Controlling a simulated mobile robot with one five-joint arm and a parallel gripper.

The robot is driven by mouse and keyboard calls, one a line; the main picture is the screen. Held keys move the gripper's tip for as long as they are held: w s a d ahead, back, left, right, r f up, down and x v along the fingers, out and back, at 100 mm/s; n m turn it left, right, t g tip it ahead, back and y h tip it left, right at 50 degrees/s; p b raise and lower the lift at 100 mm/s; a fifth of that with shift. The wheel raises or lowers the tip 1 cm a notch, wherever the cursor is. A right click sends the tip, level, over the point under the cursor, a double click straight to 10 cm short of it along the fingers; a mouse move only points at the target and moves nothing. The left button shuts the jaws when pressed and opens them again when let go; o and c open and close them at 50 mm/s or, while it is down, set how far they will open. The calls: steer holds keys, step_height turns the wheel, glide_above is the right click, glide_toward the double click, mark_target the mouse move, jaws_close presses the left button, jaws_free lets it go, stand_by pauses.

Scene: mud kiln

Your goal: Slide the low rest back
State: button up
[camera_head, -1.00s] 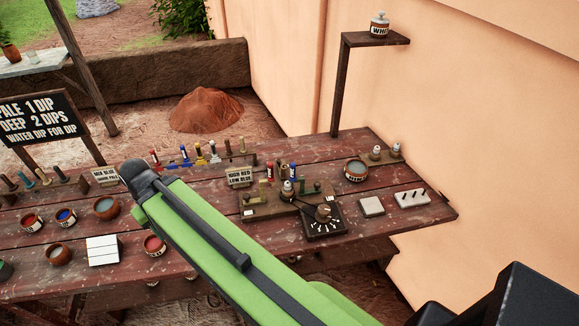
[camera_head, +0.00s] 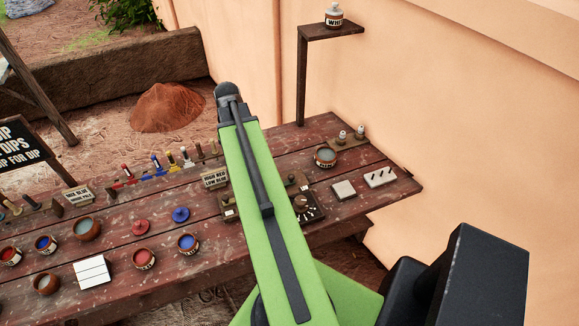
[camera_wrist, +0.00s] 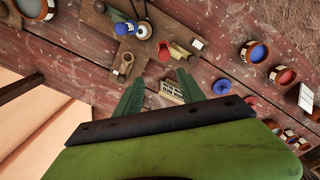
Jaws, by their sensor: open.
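A wooden board (camera_wrist: 108,52) with several small fittings lies on the plank table in the wrist view. It carries a blue piece (camera_wrist: 122,28), a white-topped pot (camera_wrist: 144,30), a red piece (camera_wrist: 163,52), a tan cylinder (camera_wrist: 180,51) and a brown knob (camera_wrist: 122,68). I cannot tell which of them is the low rest. My gripper (camera_wrist: 160,76) is open and empty, with its green fingers pointing towards the board. A small lettered sign (camera_wrist: 171,91) shows between the fingers.
A dial box (camera_head: 310,207) stands at the board's right, partly behind my arm. Further right are a grey tile (camera_head: 344,190), a pegged white block (camera_head: 380,177) and a bowl (camera_head: 325,158). Several cups, a blue one (camera_head: 188,243) included, stand front left. The wall borders the table's right.

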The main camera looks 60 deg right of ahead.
glide_toward(290, 175)
steer(key=shift+n, duration=0.3)
step_height(290, 175, down, 8)
steer(key=b, duration=1.7)
steer(key=shift+f, duration=0.25)
steer(key=shift+r, duration=0.1)
jaws_close()
